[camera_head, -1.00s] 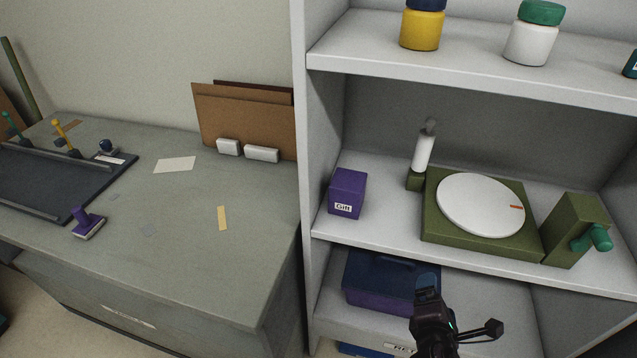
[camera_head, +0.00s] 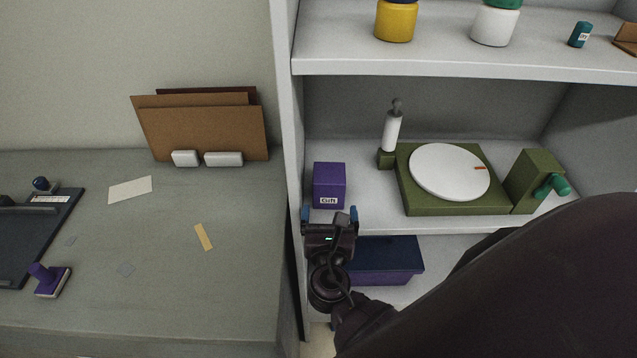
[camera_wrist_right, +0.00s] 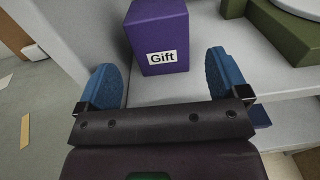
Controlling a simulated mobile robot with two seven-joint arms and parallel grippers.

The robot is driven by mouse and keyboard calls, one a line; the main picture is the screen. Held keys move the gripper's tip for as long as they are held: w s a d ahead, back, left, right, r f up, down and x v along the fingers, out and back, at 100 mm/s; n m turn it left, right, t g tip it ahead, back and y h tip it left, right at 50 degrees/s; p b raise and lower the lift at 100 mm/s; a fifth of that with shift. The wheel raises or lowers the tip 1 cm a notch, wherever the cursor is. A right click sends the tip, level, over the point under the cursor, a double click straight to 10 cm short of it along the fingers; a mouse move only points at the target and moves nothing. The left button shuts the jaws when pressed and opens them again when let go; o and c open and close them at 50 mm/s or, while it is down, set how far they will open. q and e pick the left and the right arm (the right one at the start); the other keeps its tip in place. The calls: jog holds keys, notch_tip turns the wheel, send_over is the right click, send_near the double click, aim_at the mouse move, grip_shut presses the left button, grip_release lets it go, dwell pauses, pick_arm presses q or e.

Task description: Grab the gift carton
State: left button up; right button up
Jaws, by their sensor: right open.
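The gift carton (camera_head: 329,183) is a small purple box with a white "Gift" label. It stands upright on the left end of the middle shelf, close to the shelf unit's left side panel. It also shows at the top centre of the right wrist view (camera_wrist_right: 158,32). My right gripper (camera_head: 330,216) is open, with blue pads spread apart, just in front of the carton. In the right wrist view the carton lies ahead of and between the two fingers (camera_wrist_right: 168,78), not gripped. My left gripper is not in view.
A green device with a white round plate (camera_head: 449,172) stands right of the carton on the shelf (camera_head: 400,226). A purple box with a dark top (camera_head: 388,262) sits on the shelf below. The grey desk (camera_head: 170,270) is at left.

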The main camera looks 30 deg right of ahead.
aim_at(329, 193)
jog(key=x, duration=0.4)
jog(key=shift+d, duration=0.15)
jog(key=shift+p+x, duration=0.6)
jog(key=shift+x, duration=2.1)
jog(key=shift+w, duration=0.1)
jog(key=shift+c, duration=0.4)
jog(key=c, duration=0.7)
